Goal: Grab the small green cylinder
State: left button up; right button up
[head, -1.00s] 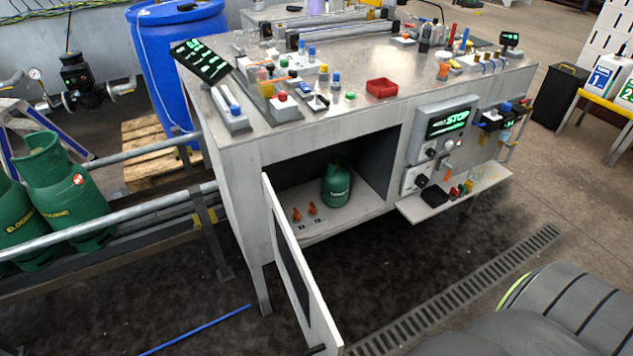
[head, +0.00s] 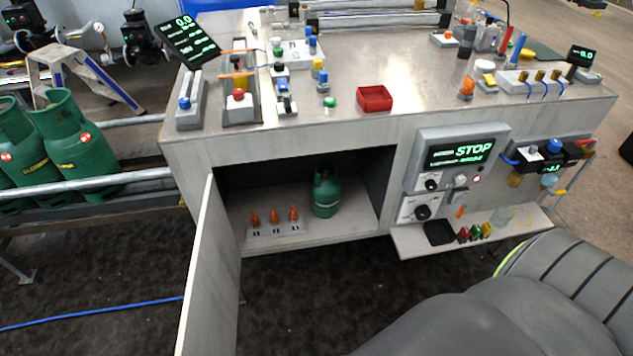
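The small green cylinder (head: 326,194) stands upright inside the open cabinet under the workbench, towards the middle of its floor. It has a collar at its top and nothing covers its front. No gripper touches it. Neither of my grippers shows in the head view. A dark grey rounded shape at the lower right looks like part of my own body.
The cabinet door (head: 205,270) hangs open at the left. Small orange-topped pieces (head: 274,217) stand left of the cylinder. A shelf (head: 410,241) juts out at right below the control panel (head: 455,160). Large green cylinders (head: 75,145) stand on the conveyor (head: 110,178) at left.

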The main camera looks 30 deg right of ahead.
aim_at(326, 185)
jog(key=l+u, duration=0.25)
jog(key=l, duration=1.1)
jog(key=i, duration=0.05)
